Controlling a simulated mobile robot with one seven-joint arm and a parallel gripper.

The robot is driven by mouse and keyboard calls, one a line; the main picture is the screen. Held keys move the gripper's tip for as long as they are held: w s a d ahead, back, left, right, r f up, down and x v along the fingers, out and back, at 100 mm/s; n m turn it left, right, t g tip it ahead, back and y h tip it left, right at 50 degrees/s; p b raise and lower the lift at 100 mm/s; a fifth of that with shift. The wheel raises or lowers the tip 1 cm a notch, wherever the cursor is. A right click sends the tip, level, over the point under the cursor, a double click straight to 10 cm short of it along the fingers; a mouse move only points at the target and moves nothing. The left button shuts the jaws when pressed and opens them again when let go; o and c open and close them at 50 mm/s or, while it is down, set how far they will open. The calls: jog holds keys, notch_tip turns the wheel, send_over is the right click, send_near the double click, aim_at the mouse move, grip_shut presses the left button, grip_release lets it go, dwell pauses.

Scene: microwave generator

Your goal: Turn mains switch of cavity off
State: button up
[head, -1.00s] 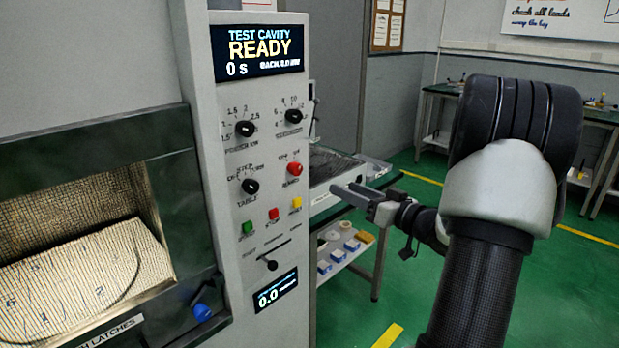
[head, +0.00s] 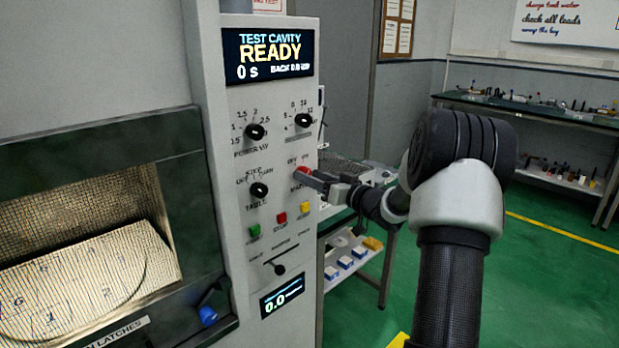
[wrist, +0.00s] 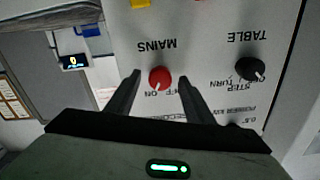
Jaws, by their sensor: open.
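The mains switch is a red round knob (head: 302,171) on the right side of the grey control panel (head: 268,232), below the upper right black knob. In the wrist view the red knob (wrist: 159,77) shows upside down under the MAINS label, its pale pointer line near the ON and OFF marks. My gripper (head: 308,176) is open at the panel in the head view, overlapping part of the knob. In the wrist view my gripper (wrist: 157,84) has one finger on each side of the knob, with gaps showing. Whether the fingers touch it I cannot tell.
The black TABLE knob (head: 259,190) is left of the mains knob. Green (head: 254,231), red (head: 281,219) and yellow (head: 305,208) buttons sit below. The display (head: 268,55) reads READY. The cavity (head: 85,270) is at left. A bench with trays (head: 352,250) stands behind the panel.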

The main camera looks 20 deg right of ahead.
jog(key=shift+w+a, duration=0.2)
jog(key=shift+w, duration=0.4)
jog(key=c, duration=1)
jog(key=shift+c, duration=0.2)
